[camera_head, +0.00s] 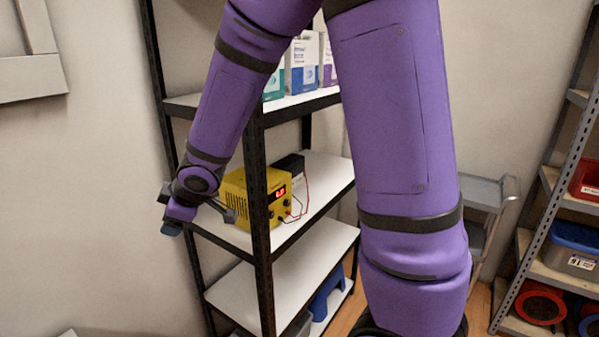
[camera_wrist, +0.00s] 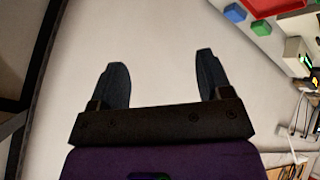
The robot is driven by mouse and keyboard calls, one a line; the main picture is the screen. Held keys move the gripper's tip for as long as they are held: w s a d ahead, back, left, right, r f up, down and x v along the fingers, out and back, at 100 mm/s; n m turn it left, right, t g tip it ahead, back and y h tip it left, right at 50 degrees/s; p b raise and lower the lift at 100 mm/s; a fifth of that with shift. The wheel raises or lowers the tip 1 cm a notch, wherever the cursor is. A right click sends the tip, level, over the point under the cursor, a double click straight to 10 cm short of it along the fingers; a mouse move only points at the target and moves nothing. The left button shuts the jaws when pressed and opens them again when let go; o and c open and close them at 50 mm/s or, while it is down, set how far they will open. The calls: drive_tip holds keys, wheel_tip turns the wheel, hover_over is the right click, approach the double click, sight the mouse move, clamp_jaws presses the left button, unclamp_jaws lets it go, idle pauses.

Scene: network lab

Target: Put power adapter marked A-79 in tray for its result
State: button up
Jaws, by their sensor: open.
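My gripper (camera_wrist: 161,64) is open in the wrist view, with nothing between its two dark fingers and only a plain pale surface beyond them. In the head view my gripper (camera_head: 170,216) hangs at the left, near the left end of the shelf rack's middle shelf. A yellow bench supply (camera_head: 257,197) with a lit red display stands on that shelf. A black box (camera_head: 291,170) sits behind it; I cannot tell whether it is the power adapter. No A-79 mark is readable. In the wrist view a red tray (camera_wrist: 275,6) shows partly at the top right; its role is unclear.
A black post (camera_head: 258,200) of the rack stands close to the gripper. Boxes (camera_head: 302,65) fill the upper shelf. A second rack at right holds a blue-lidded bin (camera_head: 571,250). In the wrist view, blue (camera_wrist: 235,12) and green (camera_wrist: 262,28) blocks lie near the red tray.

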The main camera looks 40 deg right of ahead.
drive_tip(key=s+d+r+m+h, duration=0.2)
drive_tip(key=s+d+r+m, duration=0.3)
drive_tip(key=r, duration=0.3)
drive_tip(key=s+d+r+m+g, duration=0.1)
drive_tip(key=s+d+r+m, duration=0.1)
drive_tip(key=s, duration=0.5)
drive_tip(key=s+d+r+m, duration=0.2)
drive_tip(key=s+r, duration=0.1)
drive_tip(key=s, duration=0.5)
drive_tip(key=s+d+r+m+g, duration=0.1)
drive_tip(key=s+d+r+m, duration=0.1)
drive_tip(key=s, duration=0.6)
drive_tip(key=shift+s+r+g+h, duration=0.25)
drive_tip(key=shift+r+g+h, duration=0.05)
drive_tip(key=shift+r, duration=0.3)
